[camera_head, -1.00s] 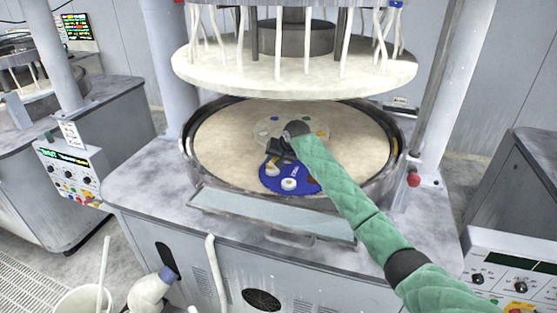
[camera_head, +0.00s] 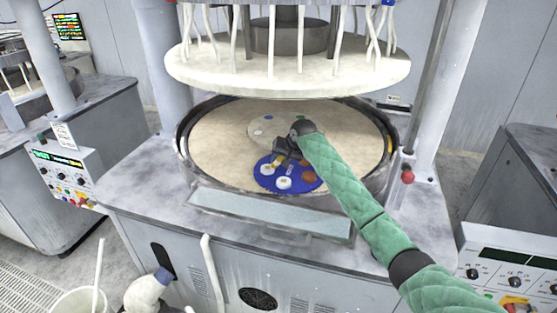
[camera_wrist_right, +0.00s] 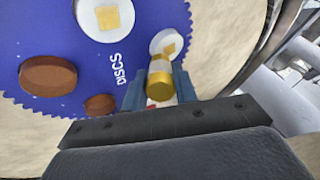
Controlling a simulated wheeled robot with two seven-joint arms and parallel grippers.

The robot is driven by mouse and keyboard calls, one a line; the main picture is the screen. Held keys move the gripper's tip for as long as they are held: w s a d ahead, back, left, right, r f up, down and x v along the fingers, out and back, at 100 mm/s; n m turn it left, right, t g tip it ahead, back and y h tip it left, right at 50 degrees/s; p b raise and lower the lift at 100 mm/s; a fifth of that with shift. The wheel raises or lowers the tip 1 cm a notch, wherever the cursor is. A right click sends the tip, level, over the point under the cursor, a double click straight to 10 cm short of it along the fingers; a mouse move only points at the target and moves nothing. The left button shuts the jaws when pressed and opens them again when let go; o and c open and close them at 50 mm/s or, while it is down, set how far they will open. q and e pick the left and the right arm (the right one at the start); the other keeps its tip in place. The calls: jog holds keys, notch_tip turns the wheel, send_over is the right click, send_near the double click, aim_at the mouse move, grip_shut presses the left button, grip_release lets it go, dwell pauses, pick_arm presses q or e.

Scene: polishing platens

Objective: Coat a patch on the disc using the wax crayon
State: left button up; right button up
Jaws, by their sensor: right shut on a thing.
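A blue toothed plate (camera_head: 262,180) lettered "DISCS" lies on the beige platen. It holds a white disc (camera_head: 283,183) and brown discs. In the right wrist view, the plate (camera_wrist_right: 50,20) carries a white disc with a gold square patch (camera_wrist_right: 107,18) and another white disc with a gold patch (camera_wrist_right: 168,43). My right gripper (camera_head: 284,155) is over the plate. In the wrist view its blue fingers (camera_wrist_right: 160,88) are shut on a gold-ended cylinder, apparently the wax crayon (camera_wrist_right: 159,82). Its far end overlaps the second white disc; contact is unclear. My left gripper is out of view.
A raised rim (camera_head: 187,150) surrounds the beige platen (camera_head: 215,145). A pale round carrier (camera_head: 262,128) lies behind the blue plate. A large upper platen (camera_head: 290,72) with hanging hoses is overhead. A bucket (camera_head: 80,302) and a bottle (camera_head: 147,290) stand at the front left.

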jog(key=shift+r, duration=0.1)
jog(key=shift+r, duration=2.9)
jog(key=shift+r, duration=0.1)
